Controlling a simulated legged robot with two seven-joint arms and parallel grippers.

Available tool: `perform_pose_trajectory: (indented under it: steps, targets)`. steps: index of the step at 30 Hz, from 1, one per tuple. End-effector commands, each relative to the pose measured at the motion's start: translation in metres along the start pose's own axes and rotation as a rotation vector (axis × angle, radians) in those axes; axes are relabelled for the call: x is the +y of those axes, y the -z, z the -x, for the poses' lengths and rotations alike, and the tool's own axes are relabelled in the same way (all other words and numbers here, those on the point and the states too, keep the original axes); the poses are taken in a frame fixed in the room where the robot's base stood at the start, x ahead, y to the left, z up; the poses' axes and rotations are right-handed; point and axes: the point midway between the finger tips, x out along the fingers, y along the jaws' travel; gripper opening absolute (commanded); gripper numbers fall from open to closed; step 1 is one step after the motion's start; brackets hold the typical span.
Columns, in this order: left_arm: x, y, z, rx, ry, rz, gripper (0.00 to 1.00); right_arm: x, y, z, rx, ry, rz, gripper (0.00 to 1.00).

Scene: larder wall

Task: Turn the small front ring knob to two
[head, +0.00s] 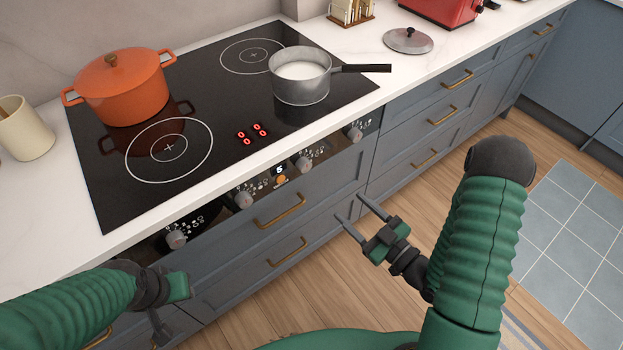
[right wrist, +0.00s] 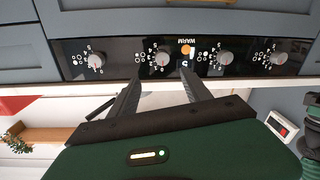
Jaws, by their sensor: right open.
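The control panel on the oven front has several grey knobs: a leftmost knob (head: 176,239), a second knob (head: 243,200), a third knob (head: 304,163) and a rightmost knob (head: 354,133). The hob's red display (head: 252,133) reads zeros. Which knob serves the small front ring is too small to read. My right gripper (head: 349,205) is open and empty, in front of and below the panel. In the upside-down right wrist view, its fingers point toward a knob (right wrist: 162,58), apart from it. My left gripper (head: 170,290) is low at the left; its fingers are unclear.
An orange pot (head: 124,88) and a grey saucepan (head: 301,82) with white contents stand on the black hob (head: 215,85). The saucepan's handle points right over the counter. Brass drawer handles (head: 281,211) project below the panel. Floor in front is open.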

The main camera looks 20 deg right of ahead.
Motion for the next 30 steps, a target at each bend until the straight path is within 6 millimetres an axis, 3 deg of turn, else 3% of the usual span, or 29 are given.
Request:
perform_pose_trajectory:
  steps: [3,12,18,23,30]
  targets:
    - [0.000,-0.004,-0.015,0.000,0.000,0.000,0.33,-0.003,-0.002,-0.025,0.004,0.005,0.004,0.57]
    - [0.000,-0.002,-0.010,0.000,0.000,0.001,0.33,-0.001,0.002,-0.103,0.003,0.005,0.000,0.57]
    - [0.000,-0.003,-0.013,0.000,0.000,0.000,0.33,-0.001,0.001,-0.145,0.001,0.003,0.000,0.57]
    - [0.000,-0.003,-0.013,0.000,0.000,0.000,0.33,-0.001,0.001,-0.159,-0.002,0.002,-0.001,0.57]
    - [0.000,-0.003,-0.013,-0.001,0.000,0.000,0.33,-0.001,0.001,-0.160,-0.002,0.002,-0.002,0.57]
